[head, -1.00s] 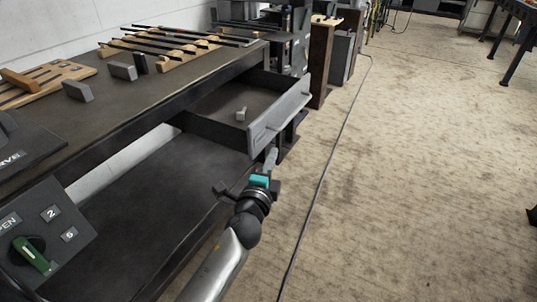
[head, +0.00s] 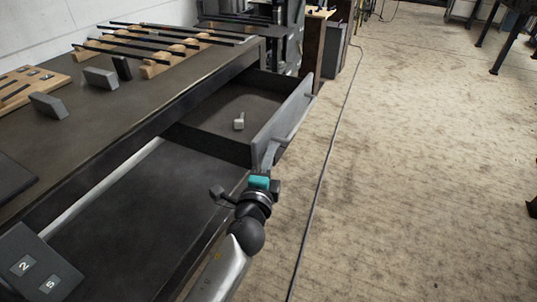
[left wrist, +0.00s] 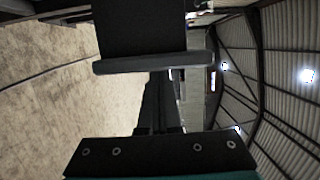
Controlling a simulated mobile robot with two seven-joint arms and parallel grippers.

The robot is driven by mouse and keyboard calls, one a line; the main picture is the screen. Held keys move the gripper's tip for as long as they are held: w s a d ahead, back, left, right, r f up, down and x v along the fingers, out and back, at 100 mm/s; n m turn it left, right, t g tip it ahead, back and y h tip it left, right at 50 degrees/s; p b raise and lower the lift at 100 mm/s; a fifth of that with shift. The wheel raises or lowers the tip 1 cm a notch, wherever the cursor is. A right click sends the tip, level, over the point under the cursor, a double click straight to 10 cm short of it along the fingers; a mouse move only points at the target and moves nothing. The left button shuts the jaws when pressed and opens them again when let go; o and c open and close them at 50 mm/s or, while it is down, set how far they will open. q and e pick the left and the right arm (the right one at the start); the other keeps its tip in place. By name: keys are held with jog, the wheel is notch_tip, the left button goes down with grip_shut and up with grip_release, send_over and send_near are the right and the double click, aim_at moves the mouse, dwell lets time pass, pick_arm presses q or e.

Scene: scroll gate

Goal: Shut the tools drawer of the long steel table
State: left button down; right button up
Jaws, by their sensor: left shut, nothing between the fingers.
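The long steel table (head: 62,158) runs along the left of the head view. Its drawer stands open at the far end, its grey front panel (head: 290,116) jutting over the floor side. A small pale object (head: 239,121) lies inside. A bar handle shows on the front panel. My left gripper (head: 267,158) is shut and empty, just in front of the near end of the drawer front; I cannot tell whether it touches. In the left wrist view, the shut fingers (left wrist: 158,105) point towards a grey bar and dark panel, probably the drawer. My right gripper is out of view.
Wooden racks with dark rods (head: 165,48) and grey blocks (head: 101,78) sit on the tabletop. A lower shelf (head: 130,225) lies below. A numbered panel (head: 38,266) is at bottom left. A cable (head: 322,190) crosses the otherwise open floor on the right.

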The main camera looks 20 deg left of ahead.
aim_at(193, 135)
pick_arm(q)
jog(key=a, duration=0.3)
jog(key=a+p, duration=0.1)
jog(key=a, duration=0.7)
jog(key=shift+w+r, duration=0.15)
jog(key=shift+w, duration=0.1)
jog(key=a, duration=0.9)
jog(key=shift+w+a, duration=0.1)
jog(key=shift+a, duration=0.6)
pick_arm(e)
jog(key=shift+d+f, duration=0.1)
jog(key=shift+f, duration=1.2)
